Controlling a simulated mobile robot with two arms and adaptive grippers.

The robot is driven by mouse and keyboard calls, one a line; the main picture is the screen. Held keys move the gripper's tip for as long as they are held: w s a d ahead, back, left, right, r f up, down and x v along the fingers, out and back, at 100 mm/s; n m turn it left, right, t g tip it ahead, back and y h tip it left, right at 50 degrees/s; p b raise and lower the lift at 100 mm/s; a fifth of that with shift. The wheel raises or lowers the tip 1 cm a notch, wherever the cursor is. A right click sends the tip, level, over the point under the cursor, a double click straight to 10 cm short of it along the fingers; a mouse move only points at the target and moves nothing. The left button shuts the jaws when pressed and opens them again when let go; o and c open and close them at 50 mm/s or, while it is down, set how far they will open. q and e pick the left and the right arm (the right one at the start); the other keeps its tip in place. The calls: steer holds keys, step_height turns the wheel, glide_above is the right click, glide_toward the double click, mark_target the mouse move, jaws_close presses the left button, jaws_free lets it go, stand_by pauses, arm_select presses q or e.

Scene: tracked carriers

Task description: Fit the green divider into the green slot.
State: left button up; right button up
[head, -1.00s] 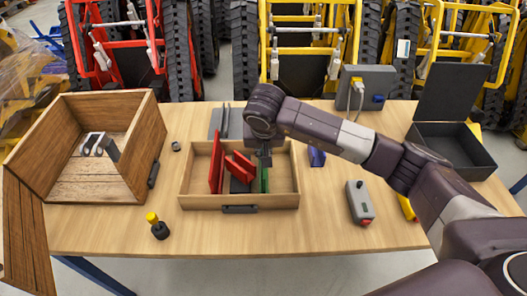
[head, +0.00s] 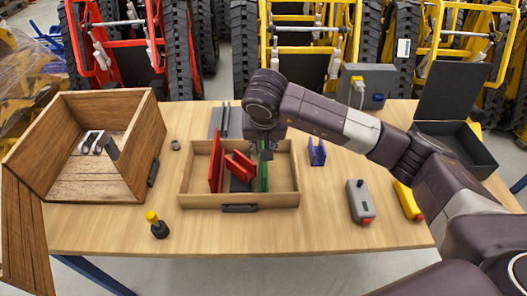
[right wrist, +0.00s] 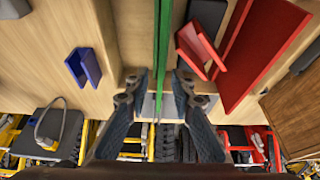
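The green divider (head: 264,178) stands upright in the right part of a shallow wooden tray (head: 286,201), running front to back. In the right wrist view the green divider (right wrist: 162,45) is a thin upright sheet between the fingers. My right gripper (head: 266,153) is over the tray at the divider's far part. In the right wrist view my right gripper (right wrist: 160,82) is open, with a visible gap on each side of the divider. The green slot is not distinguishable, so I cannot tell how the divider is seated. My left gripper is not in view.
A red divider (head: 216,165) and a red bracket (head: 238,165) are left of the green divider in the tray. A blue bracket (head: 317,153) stands right of it. A wooden box (head: 140,140), grey remote (head: 360,202) and black case (head: 455,150) are on the table.

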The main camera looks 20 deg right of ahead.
steer(key=d+v, duration=0.1)
steer(key=v, duration=0.7)
steer(key=shift+s+a+r+b, duration=0.15)
steer(key=shift+a+r+b, duration=0.1)
steer(key=shift+a+b, duration=0.25)
